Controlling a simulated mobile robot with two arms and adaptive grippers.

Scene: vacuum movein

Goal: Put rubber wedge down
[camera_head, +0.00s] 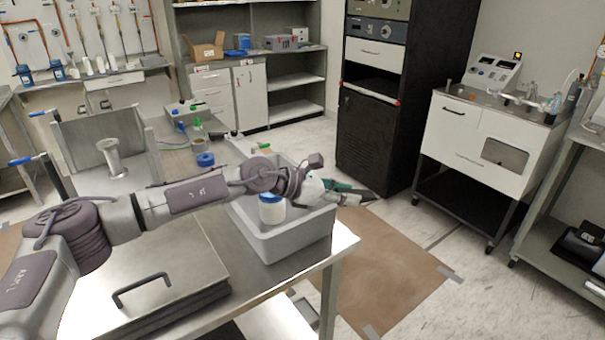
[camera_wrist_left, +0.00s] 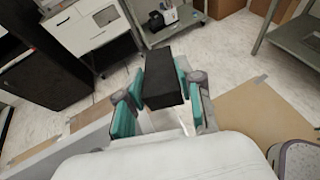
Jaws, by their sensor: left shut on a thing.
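The rubber wedge (camera_wrist_left: 163,78) is a black block in the left wrist view. My left gripper (camera_wrist_left: 160,90) is shut on it, with a teal-padded finger on each side. In the head view my left gripper (camera_head: 345,192) reaches past the right rim of the grey bin (camera_head: 290,238). The dark wedge is small there and hard to tell from the fingers. The gripper appears above the floor side of the bench, with nothing seen touching the wedge from below. My right gripper is not in view.
The grey bin stands on the steel bench (camera_head: 190,245) with a white jar with a blue lid (camera_head: 271,208) in it. A brown floor mat (camera_head: 385,265) lies right of the bench. A black rack (camera_head: 385,130) and a white cart (camera_head: 485,140) stand beyond.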

